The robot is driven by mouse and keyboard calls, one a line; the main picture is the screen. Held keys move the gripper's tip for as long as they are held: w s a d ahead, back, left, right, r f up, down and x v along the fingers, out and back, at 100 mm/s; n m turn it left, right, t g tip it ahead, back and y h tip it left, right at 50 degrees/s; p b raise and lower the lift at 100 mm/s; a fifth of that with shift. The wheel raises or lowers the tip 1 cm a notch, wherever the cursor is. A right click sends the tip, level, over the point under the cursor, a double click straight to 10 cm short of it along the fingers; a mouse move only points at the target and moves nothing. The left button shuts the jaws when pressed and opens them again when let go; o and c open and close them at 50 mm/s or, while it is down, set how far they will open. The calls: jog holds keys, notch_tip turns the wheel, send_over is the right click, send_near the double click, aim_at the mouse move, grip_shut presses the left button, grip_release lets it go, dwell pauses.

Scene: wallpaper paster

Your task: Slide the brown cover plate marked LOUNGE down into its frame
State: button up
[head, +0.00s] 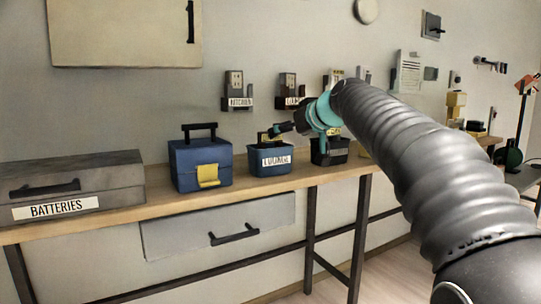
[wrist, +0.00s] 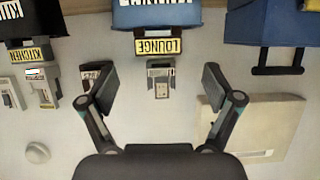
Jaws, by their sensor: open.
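The brown cover plate with its yellow LOUNGE label (wrist: 157,47) shows upside down in the wrist view, at the edge of a blue bin (wrist: 155,15). In the head view the blue bin (head: 270,159) stands on the bench with a white LOUNGE label, and a yellow-marked plate (head: 264,138) sticks up from it. My gripper (wrist: 158,72) is open, its fingers spread to either side of the plate's line and apart from it. In the head view my gripper (head: 282,129) is close to the bin's top. A wall frame (head: 290,92) hangs behind; its label is partly hidden.
A KITCHEN frame (head: 238,92) and a third unit (head: 335,77) are on the wall. A blue toolbox (head: 200,162) stands left of the bin, a dark bin (head: 330,153) right of it. A grey BATTERIES box (head: 70,187) is at the bench's left.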

aim_at(272, 140)
jog(key=x, duration=1.1)
jog(key=shift+w+a+f+p, duration=0.1)
jog(key=shift+w+p, duration=0.25)
jog(key=shift+p, duration=0.05)
jog(key=shift+c, duration=0.2)
jog(key=c, duration=0.9)
